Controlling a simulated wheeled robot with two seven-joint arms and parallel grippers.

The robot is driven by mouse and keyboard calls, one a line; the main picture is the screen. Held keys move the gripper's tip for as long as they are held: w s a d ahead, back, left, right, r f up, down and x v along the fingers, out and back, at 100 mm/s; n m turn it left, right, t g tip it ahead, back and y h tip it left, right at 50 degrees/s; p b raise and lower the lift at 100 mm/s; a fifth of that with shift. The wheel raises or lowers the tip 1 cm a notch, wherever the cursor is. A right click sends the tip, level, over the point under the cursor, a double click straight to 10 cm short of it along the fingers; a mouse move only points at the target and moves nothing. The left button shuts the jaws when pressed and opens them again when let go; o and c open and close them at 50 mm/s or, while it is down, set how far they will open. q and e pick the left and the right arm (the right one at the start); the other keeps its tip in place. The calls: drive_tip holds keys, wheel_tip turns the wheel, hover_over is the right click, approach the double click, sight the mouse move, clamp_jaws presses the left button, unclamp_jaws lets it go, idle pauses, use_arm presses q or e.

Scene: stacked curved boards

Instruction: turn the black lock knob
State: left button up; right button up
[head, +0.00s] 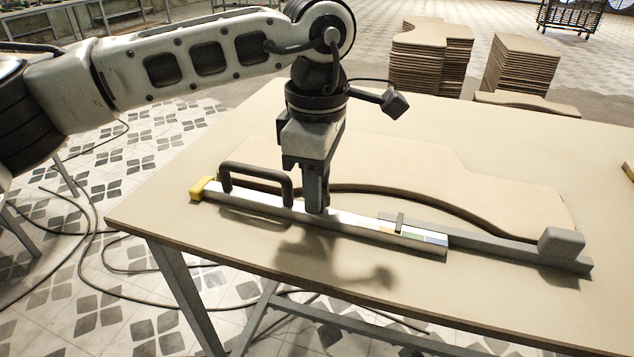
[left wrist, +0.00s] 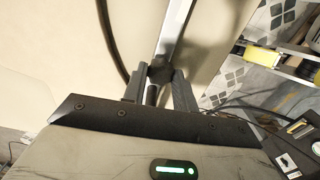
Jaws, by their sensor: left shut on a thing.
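A long measuring tool with a pale metal bar (head: 350,226) lies along a curved tan board (head: 440,180) on the table. It has a yellow end cap (head: 200,187), a black handle (head: 258,178) and a grey end block (head: 561,243). My left gripper (head: 318,208) points down at the bar, just right of the handle. In the left wrist view its two fingers (left wrist: 160,88) are closed around the dark lock knob (left wrist: 159,74) on the bar. In the head view the fingers hide the knob. My right gripper is not in view.
The wooden table (head: 240,235) is clear in front of the tool. Stacks of boards (head: 417,65) and (head: 520,65) stand beyond the table's far side, with a wire cart (head: 570,15) behind. Cables (head: 90,235) lie on the tiled floor at left.

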use_arm(q)
drive_tip(key=m, duration=0.5)
drive_tip(key=shift+m, duration=0.9)
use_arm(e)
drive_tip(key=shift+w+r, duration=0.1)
use_arm(q)
drive_tip(key=o, duration=1)
drive_tip(key=shift+r, duration=0.1)
drive_tip(key=shift+r+p, duration=1)
drive_tip(key=shift+r, duration=6.9)
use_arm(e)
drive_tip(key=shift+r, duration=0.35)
